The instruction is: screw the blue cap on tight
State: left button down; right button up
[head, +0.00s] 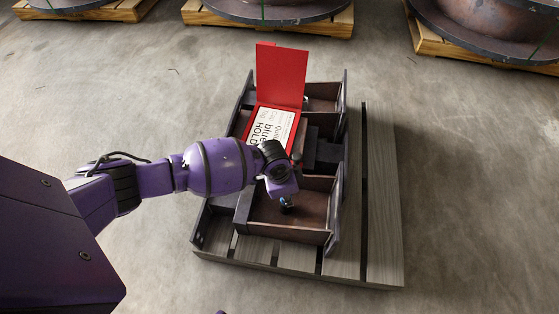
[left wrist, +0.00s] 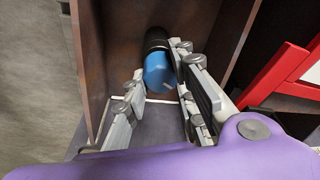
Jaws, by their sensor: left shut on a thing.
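The blue cap (left wrist: 157,74) sits at the end of a black cylindrical part (left wrist: 156,40) in the left wrist view, in a compartment of a brown steel frame. My left gripper (left wrist: 154,82) has its fingers on both sides of the cap and is shut on it. In the head view my left gripper (head: 285,195) reaches down into the front compartment of the steel frame (head: 290,231); only a small bit of blue shows above the black part (head: 287,208). The thread and any gap under the cap cannot be made out. My right gripper is not in view.
The frame lies on a grey wooden pallet (head: 383,210). A red open case (head: 281,76) with a white printed card (head: 268,128) stands behind my arm. Steel walls rise close around the gripper. Large reels (head: 270,8) on pallets stand at the back. The concrete floor is clear.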

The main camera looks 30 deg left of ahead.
pick_arm(q)
jog(key=shift+w+f, duration=0.1)
jog(key=c, duration=1.4)
grip_release()
jog(key=shift+o, duration=0.3)
jog(key=o, duration=0.4)
jog(key=o, duration=0.8)
jog(key=shift+o, duration=0.7)
